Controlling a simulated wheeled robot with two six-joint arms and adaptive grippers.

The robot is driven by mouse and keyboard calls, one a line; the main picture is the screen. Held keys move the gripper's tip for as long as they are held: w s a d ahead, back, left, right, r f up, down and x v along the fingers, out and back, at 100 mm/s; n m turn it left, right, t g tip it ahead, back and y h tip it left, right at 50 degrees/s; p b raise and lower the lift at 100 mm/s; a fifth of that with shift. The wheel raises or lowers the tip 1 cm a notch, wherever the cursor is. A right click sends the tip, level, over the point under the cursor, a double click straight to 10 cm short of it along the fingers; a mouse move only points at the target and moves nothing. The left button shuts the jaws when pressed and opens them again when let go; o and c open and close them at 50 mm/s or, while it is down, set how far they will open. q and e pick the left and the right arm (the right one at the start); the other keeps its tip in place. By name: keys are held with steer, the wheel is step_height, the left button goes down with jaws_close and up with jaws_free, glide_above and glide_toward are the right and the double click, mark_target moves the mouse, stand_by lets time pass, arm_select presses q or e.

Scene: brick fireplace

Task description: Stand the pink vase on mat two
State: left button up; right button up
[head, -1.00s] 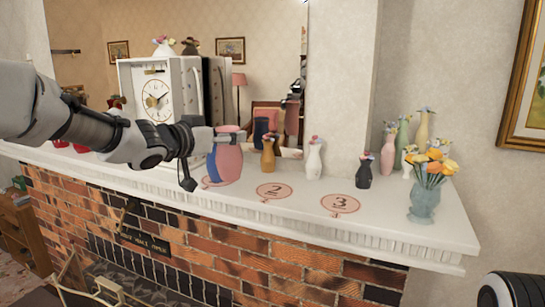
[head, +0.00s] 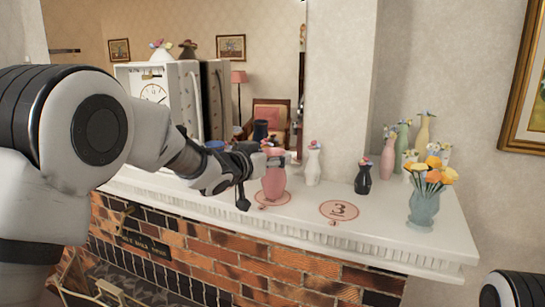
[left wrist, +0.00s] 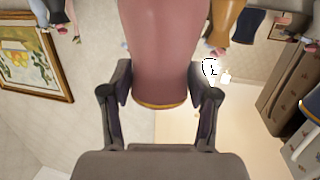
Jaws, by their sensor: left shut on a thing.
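The pink vase (head: 273,184) is upright over mat two (head: 289,200) on the white mantel. Its base overlaps the mat in the head view; I cannot tell whether it touches it. My left gripper (head: 268,156) is shut on the vase's upper part and partly hides it. In the left wrist view, the pink vase (left wrist: 160,50) appears upside down, its gold rim between my two fingers (left wrist: 160,95). Mat two's number is hidden behind the vase. My right gripper is out of view.
Mat three (head: 325,210) is bare. A white vase (head: 313,167) and a black vase (head: 363,178) stand behind the mats. A blue-grey vase of orange flowers (head: 423,208) is at the right. A clock (head: 152,92) stands left. The mantel's front edge is close.

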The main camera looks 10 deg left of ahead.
arm_select(q)
steer(key=shift+s+f, duration=0.1)
steer(key=o, duration=1.3)
